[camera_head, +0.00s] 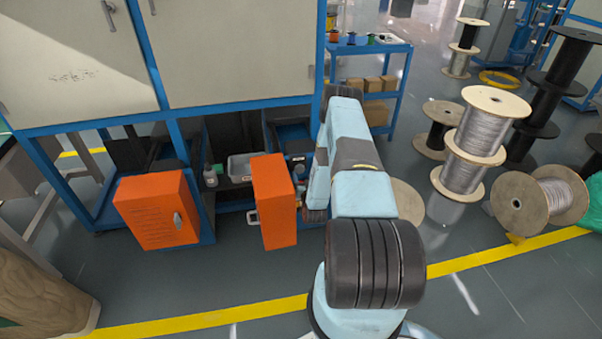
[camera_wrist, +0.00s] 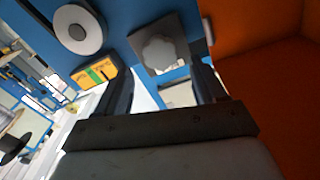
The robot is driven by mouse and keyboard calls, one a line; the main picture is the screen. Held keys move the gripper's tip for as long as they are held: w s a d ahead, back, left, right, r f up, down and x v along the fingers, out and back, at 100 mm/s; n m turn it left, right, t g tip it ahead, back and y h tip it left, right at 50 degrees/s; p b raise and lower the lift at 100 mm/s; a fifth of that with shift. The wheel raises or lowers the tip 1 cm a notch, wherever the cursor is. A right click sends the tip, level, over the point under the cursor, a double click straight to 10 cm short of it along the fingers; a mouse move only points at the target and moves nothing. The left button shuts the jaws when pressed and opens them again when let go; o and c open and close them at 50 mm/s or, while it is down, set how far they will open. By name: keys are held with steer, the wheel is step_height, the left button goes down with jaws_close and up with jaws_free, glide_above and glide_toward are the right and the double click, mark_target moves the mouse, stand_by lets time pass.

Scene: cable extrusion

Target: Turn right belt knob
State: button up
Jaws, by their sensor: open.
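A grey lobed knob (camera_wrist: 160,52) on a square grey plate shows at the top middle of the wrist view, on a blue panel. My gripper (camera_wrist: 160,75) is open and empty, its two dark fingers pointing toward the knob, one to each side of it in the picture. I cannot tell whether the fingertips reach the knob; no contact shows. A round white dial or knob with a dark centre (camera_wrist: 78,28) sits to its left. In the head view my arm hides the gripper and the knob.
An orange surface (camera_wrist: 260,80) stands close on the right of the wrist view. A yellow and green label or switch (camera_wrist: 96,74) lies left of my fingers. The head view shows an open orange door (camera_head: 274,200), another orange door (camera_head: 160,210) and cable spools (camera_head: 480,125) at right.

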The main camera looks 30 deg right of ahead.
mark_target(300, 170)
steer(key=shift+x, duration=2.1)
steer(key=c, duration=1.1)
steer(key=shift+o, duration=0.2)
steer(key=shift+n, duration=0.4)
steer(key=o, duration=1.1)
steer(key=shift+c, duration=0.2)
steer(key=shift+s+a, duration=0.1)
steer(key=v, duration=1.3)
steer(key=shift+s, duration=0.3)
